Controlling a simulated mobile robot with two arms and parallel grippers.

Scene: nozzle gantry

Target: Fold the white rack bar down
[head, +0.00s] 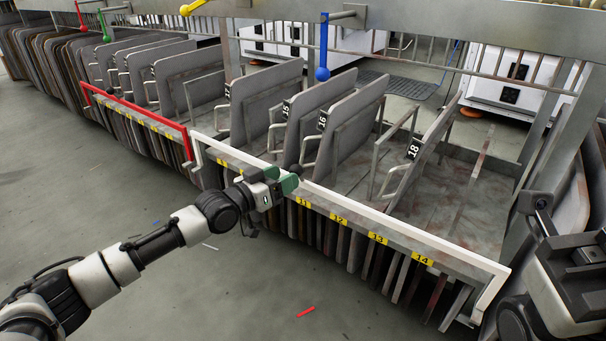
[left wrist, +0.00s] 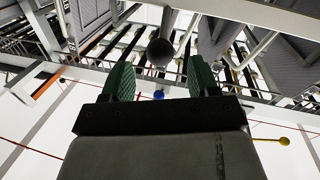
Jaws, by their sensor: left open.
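The white rack bar (head: 345,208) runs along the front top edge of the near rack section in the head view. It has bent ends at left and lower right and stands raised along the rack front. My left gripper (head: 281,179) is at the bar's left half, overlapping it in the picture; I cannot tell whether it touches. In the left wrist view its green fingers (left wrist: 161,80) are spread apart, with a dark round knob (left wrist: 160,53) showing between or beyond them. The bar is not clearly identifiable there.
A red bar (head: 135,110) fronts the section to the left. Grey plates with numbered tags (head: 414,149) stand in the rack. A blue-knobbed lever (head: 323,50) and a yellow-knobbed lever (head: 190,8) hang from the beam above. The floor in front is mostly open.

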